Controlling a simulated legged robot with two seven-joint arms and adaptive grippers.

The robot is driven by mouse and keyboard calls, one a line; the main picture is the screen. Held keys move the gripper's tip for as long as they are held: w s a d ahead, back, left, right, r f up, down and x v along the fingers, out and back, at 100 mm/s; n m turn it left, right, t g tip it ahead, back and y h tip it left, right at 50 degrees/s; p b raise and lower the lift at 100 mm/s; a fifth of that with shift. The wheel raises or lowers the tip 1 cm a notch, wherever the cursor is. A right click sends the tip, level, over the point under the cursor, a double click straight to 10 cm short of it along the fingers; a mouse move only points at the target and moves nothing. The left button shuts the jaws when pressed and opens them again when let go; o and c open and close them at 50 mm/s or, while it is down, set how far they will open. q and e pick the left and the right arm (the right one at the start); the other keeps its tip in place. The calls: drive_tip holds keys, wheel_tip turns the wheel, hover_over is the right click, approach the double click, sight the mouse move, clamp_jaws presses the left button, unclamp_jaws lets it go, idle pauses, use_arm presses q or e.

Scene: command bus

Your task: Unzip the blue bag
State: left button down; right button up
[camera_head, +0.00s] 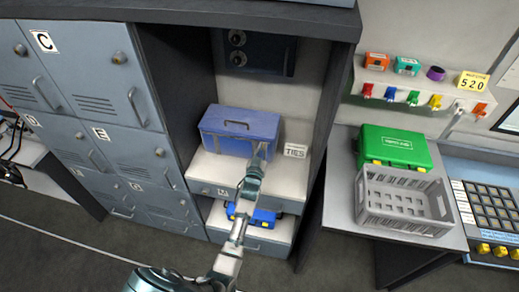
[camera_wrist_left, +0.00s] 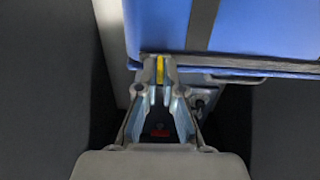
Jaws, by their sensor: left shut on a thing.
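The blue bag (camera_head: 228,120) sits upright on a pale shelf in the cabinet niche, with a handle on top. It also fills the upper right of the left wrist view (camera_wrist_left: 270,28), where a dark strap crosses it. My left gripper (camera_head: 260,153) is at the bag's front right part. In the left wrist view my left gripper (camera_wrist_left: 160,88) is shut on a small yellow tab (camera_wrist_left: 160,68) at the bag's edge, which looks like the zip pull. The zip line itself is too small to make out. My right gripper is not in view.
A TIES label (camera_head: 295,152) stands right of the bag. A blue case with yellow latches (camera_head: 262,217) lies on the shelf below. Grey lockers (camera_head: 95,85) stand left. A green case (camera_head: 393,145) and a grey crate (camera_head: 402,203) are on the right counter.

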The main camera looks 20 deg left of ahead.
use_arm(q)
drive_tip(key=shift+d+f, duration=0.25)
drive_tip(key=shift+d, duration=0.2)
drive_tip(key=c, duration=1.3)
unclamp_jaws()
drive_tip(key=shift+w+d, duration=0.2)
drive_tip(key=shift+d, duration=0.4)
drive_tip(key=shift+d+r, duration=0.1)
drive_tip(key=shift+r, duration=0.05)
drive_tip(key=shift+a, duration=0.4)
drive_tip(key=a+v, duration=0.1)
drive_tip(key=v, duration=1)
drive_tip(key=shift+s, duration=0.45)
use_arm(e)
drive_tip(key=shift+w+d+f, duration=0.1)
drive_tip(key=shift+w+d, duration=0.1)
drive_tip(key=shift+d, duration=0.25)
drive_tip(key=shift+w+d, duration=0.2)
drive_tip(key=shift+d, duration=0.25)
use_arm(q)
drive_tip(key=shift+d, duration=0.1)
drive_tip(key=shift+d, duration=0.15)
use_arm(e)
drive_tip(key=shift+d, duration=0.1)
